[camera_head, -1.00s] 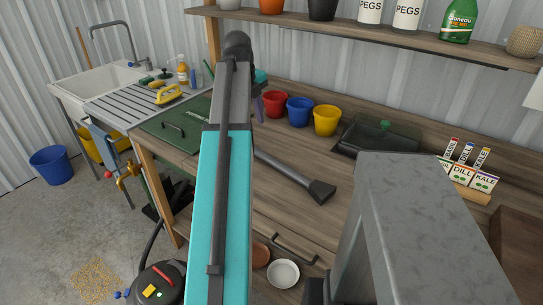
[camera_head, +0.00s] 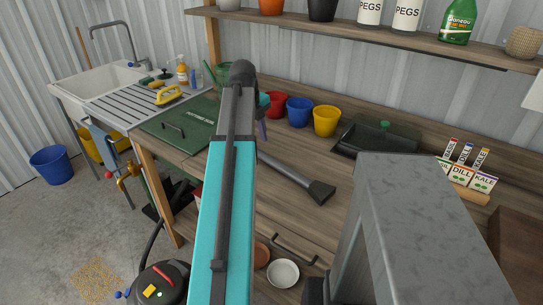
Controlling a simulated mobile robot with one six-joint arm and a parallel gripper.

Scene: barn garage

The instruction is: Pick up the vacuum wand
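The vacuum wand (camera_head: 296,176) lies on the wooden workbench (camera_head: 275,211), a dark grey tube with a wide flared nozzle at its lower right end. Its upper left end is hidden behind my turquoise arm. My arm reaches forward over the bench, and its far end is near the wand's hidden end. My gripper is hidden behind the arm, so its fingers and any contact with the wand cannot be seen.
Red, blue and yellow buckets (camera_head: 326,121) stand behind the wand, with a dark tray (camera_head: 378,138) to their right. Seed packets (camera_head: 468,173) are at the right. A green board (camera_head: 178,127) and sink (camera_head: 95,84) are left. A vacuum body (camera_head: 163,284) stands on the floor.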

